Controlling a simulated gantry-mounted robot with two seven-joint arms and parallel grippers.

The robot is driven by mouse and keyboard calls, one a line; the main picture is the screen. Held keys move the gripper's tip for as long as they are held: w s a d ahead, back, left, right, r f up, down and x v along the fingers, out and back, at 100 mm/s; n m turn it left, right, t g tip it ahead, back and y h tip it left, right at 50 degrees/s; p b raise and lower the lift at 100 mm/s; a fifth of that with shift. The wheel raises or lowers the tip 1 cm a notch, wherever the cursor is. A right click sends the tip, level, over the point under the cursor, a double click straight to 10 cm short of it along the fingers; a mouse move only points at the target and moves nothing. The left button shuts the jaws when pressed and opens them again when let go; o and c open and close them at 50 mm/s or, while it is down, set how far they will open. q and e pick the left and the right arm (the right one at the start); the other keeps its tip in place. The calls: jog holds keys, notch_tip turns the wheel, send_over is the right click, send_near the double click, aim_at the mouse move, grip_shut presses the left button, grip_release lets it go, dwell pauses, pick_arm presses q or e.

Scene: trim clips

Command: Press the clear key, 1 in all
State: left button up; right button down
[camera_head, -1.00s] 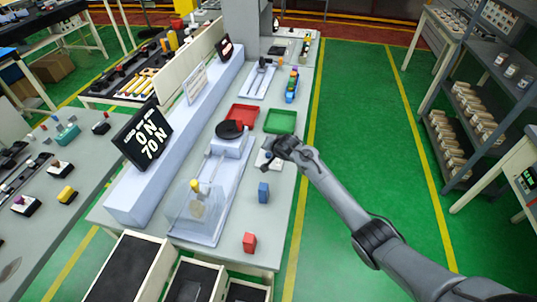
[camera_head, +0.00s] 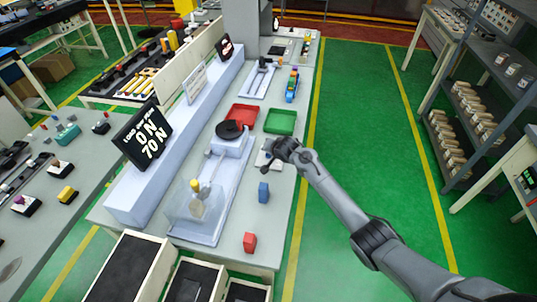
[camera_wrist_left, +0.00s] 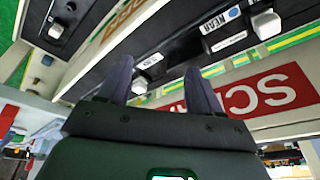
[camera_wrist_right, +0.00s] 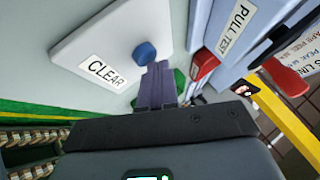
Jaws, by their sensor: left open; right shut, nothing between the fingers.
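The clear key is a round blue button (camera_wrist_right: 145,53) on a white plate (camera_wrist_right: 85,45) labelled CLEAR, seen in the right wrist view. My right gripper (camera_wrist_right: 158,72) is shut and empty, its fingertips close beside the button; I cannot tell whether they touch it. In the head view my right gripper (camera_head: 267,164) is over the white plate on the bench, largely covering it. My left gripper (camera_wrist_left: 160,82) is open and empty in the left wrist view, away from the key; it does not show in the head view.
A black display (camera_head: 147,135) reads 0 N and 70 N. A red tray (camera_head: 242,113) and a green tray (camera_head: 280,121) lie beyond the plate. A blue block (camera_head: 263,192) and a red block (camera_head: 250,242) stand nearer. A pull-test fixture (camera_head: 213,190) is to the left.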

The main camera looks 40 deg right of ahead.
pick_arm(q)
jog(key=shift+d, duration=0.15)
pick_arm(e)
jog(key=shift+f, duration=0.3)
dwell(0.4)
jog(key=shift+r+p, duration=0.85)
jog(key=shift+p, duration=0.15)
pick_arm(q)
notch_tip(320, 180, up, 2)
jog(key=shift+r, duration=0.1)
pick_arm(e)
jog(key=shift+r, duration=0.1)
jog(key=shift+r+p, duration=0.2)
jog(key=shift+p, duration=0.1)
notch_tip(320, 180, up, 5)
jog(key=p, duration=0.5)
jog(key=shift+f, duration=0.2)
pick_arm(q)
notch_tip(320, 180, up, 5)
jog(key=shift+r, duration=0.2)
